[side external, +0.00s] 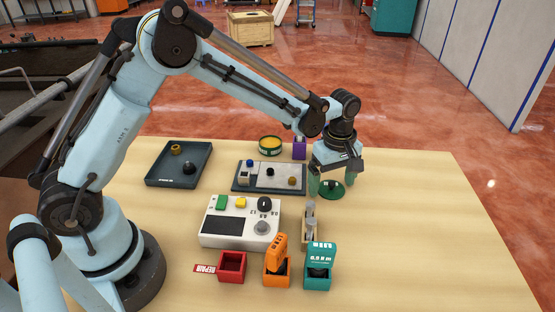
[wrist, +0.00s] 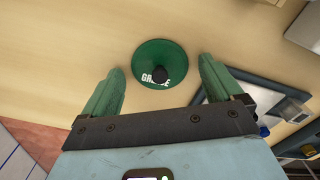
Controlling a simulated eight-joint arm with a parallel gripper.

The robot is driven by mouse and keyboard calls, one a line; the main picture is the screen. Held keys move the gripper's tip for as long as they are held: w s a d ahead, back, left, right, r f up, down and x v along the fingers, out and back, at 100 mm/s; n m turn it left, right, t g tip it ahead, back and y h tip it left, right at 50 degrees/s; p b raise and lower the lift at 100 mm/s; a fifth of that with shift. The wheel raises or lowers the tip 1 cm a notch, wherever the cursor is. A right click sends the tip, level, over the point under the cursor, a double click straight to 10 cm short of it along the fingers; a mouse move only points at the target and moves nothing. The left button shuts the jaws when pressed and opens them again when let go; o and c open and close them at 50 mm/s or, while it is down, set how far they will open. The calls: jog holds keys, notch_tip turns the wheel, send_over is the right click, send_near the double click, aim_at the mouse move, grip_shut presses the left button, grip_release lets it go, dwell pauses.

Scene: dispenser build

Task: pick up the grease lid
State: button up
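The grease lid (wrist: 158,58) is a round dark green disc with a small black knob and white lettering. In the wrist view it lies on the bare table, ahead of the fingertips and roughly midway between them. In the side view the grease lid (side external: 331,193) is at the right of the table, beneath my gripper. My gripper (side external: 334,182) points down over it with its green fingers apart. In the wrist view my gripper (wrist: 160,75) is open and nothing is between the pads. Whether the fingers touch the lid's rim is not clear.
A green-banded tin with yellow contents (side external: 270,145) and a purple block (side external: 299,148) stand behind. A grey tray with small parts (side external: 240,186) is left of the lid. A wooden holder with tools (side external: 306,236) stands in front. The table to the right is clear.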

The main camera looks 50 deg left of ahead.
jog(key=c, duration=0.9)
jog(key=shift+c, duration=0.2)
